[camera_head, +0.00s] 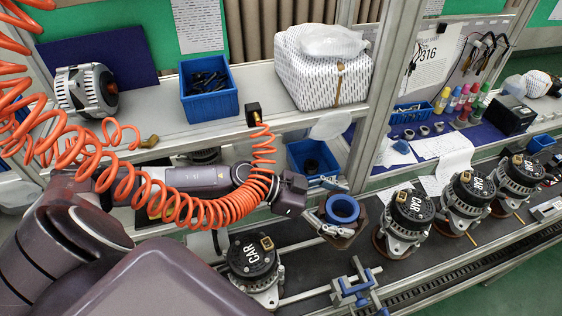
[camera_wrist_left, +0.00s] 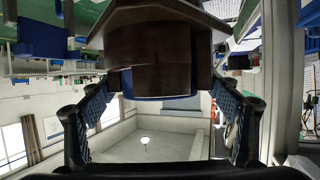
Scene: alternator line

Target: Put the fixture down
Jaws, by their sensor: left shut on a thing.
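The fixture shows in the head view as a blue ring (camera_head: 342,208) on a brown angular base. It is held above the dark conveyor, between the near alternator and the row on the right. My left gripper (camera_head: 330,208) is shut on it, its arm reaching in from the left. In the left wrist view the fixture (camera_wrist_left: 155,50) is a brown block with a blue part, between the fingers of my left gripper (camera_wrist_left: 160,98). The fixture's underside and its exact gap to the conveyor are hidden. My right gripper is not in view.
An alternator (camera_head: 253,262) marked CAR stands on the conveyor nearby, and several more (camera_head: 409,218) stand to the right. A metal clamp device (camera_head: 356,290) is in front. A blue bin (camera_head: 312,158) sits behind, below the shelf (camera_head: 150,108). An orange coiled hose (camera_head: 200,210) hangs along my arm.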

